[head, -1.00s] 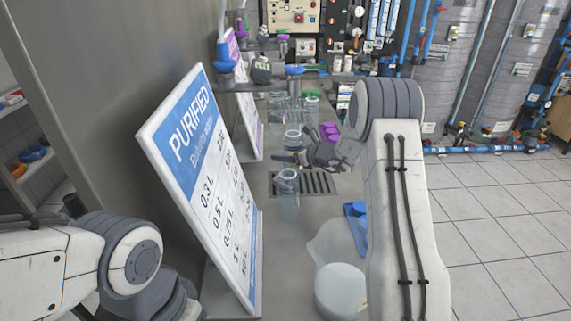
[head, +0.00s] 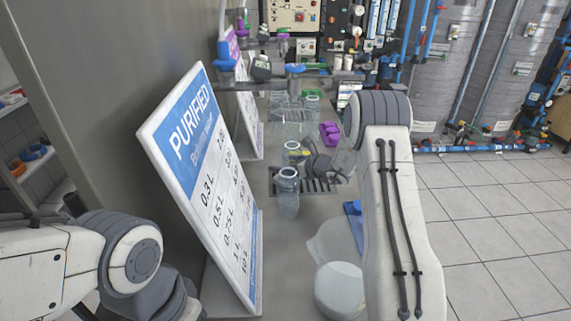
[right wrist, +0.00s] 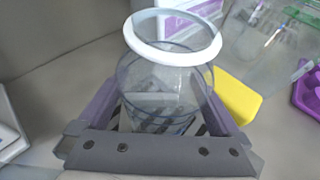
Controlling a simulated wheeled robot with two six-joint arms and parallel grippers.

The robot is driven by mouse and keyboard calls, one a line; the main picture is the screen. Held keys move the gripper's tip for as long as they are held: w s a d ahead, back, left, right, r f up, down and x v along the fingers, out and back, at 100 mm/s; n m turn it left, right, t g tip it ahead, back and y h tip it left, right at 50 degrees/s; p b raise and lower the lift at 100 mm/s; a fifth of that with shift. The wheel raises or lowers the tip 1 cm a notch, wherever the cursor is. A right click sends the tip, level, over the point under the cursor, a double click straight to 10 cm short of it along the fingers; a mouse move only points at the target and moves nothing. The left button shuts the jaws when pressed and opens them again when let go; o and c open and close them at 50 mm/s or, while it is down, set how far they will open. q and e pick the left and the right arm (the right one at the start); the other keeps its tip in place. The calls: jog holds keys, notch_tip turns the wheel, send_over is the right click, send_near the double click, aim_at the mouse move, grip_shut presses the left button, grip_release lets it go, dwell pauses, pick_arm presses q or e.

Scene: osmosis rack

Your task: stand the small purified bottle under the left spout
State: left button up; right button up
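My right gripper (head: 300,160) is shut on a clear bottle (head: 293,149) with a pale ring at its mouth. In the right wrist view the bottle (right wrist: 165,95) sits between both fingers (right wrist: 165,125). My left gripper is out of view.
The tall PURIFIED sign (head: 205,185) leans left of the bottles. More clear containers (head: 312,104) and a purple item (head: 330,132) stand behind. A large translucent container (head: 340,288) and a blue item (head: 354,222) are at the near right. A yellow item (right wrist: 238,98) is beside the held bottle.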

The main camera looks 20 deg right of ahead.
jog(key=shift+r, duration=0.2)
jog(key=v, duration=1.2)
jog(key=shift+b, duration=0.35)
jog(key=shift+f, duration=0.1)
